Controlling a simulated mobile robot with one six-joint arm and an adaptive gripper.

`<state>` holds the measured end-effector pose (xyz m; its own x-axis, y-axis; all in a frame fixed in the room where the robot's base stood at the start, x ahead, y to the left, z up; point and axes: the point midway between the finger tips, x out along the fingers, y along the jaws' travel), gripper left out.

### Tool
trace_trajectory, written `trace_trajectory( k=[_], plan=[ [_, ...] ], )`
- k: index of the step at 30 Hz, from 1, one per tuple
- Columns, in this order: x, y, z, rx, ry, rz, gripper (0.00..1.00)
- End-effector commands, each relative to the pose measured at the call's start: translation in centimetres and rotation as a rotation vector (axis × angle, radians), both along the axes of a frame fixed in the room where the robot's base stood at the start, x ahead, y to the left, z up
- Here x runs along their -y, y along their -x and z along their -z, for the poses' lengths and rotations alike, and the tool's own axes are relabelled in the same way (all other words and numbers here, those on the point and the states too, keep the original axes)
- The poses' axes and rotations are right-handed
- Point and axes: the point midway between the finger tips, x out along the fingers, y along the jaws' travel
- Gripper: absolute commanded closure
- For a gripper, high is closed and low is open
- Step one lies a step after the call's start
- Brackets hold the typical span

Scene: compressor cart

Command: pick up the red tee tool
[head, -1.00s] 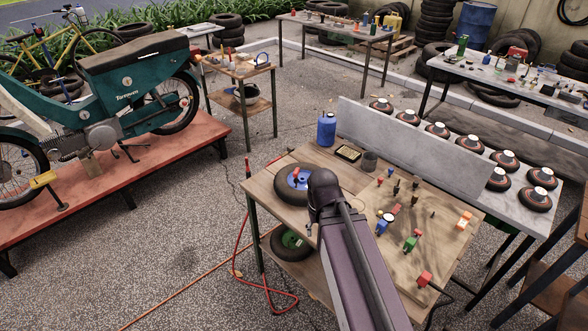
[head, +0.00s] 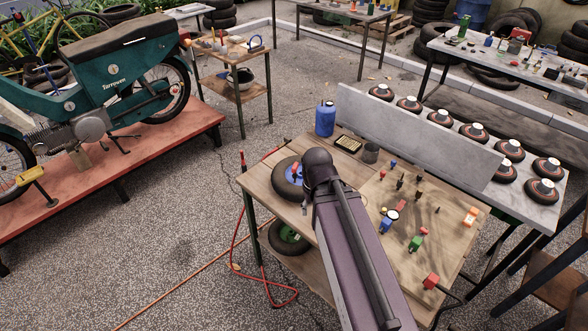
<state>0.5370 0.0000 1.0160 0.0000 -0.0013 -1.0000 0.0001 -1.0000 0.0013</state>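Several small red pieces lie on the wooden cart, too small to tell which is the tee tool. One red piece (head: 401,205) lies beside a round gauge on the board at the right. Another red piece (head: 294,168) shows on the blue hub of the tyre at the left. My arm reaches over the cart from the front, its dark wrist just right of the tyre. Only a small dark bit, apparently of my gripper (head: 304,209), shows beside the arm. The rest is hidden, so its fingers and anything in them cannot be seen.
The cart (head: 270,189) also holds a blue bottle (head: 325,118), a yellow-lined tray (head: 348,144) and a dark cup (head: 371,152). A grey panel (head: 415,135) stands behind.

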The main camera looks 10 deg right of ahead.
Motion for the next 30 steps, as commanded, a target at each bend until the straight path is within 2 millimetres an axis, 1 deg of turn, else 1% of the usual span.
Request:
trace_trajectory(
  k=[2,5,8,11,14,15,17,18,20,21,24,27,30],
  plan=[
    [0.0,-0.3,0.0,0.000,0.000,0.003,0.40],
    [0.0,-1.2,0.0,0.000,0.000,0.016,0.40],
    [0.0,-3.3,-0.1,0.001,-0.001,0.046,0.40],
    [0.1,-6.3,-0.2,0.001,-0.002,0.098,0.40],
    [0.1,-10.2,-0.3,0.002,-0.003,0.162,0.40],
    [0.2,-11.9,-0.4,0.002,-0.004,0.191,0.40],
    [0.2,-14.6,-0.5,0.002,-0.005,0.237,0.40],
    [0.2,-16.3,-0.5,0.002,-0.005,0.268,0.40],
    [0.2,-18.9,-0.6,0.003,-0.006,0.315,0.40],
    [0.2,-20.6,-0.6,0.003,-0.007,0.345,0.40],
    [0.2,-24.2,-0.7,0.004,-0.009,0.412,0.40],
    [0.2,-26.8,-0.8,0.004,-0.010,0.466,0.40],
    [0.2,-28.4,-0.8,0.004,-0.011,0.501,0.40]
  ],
)
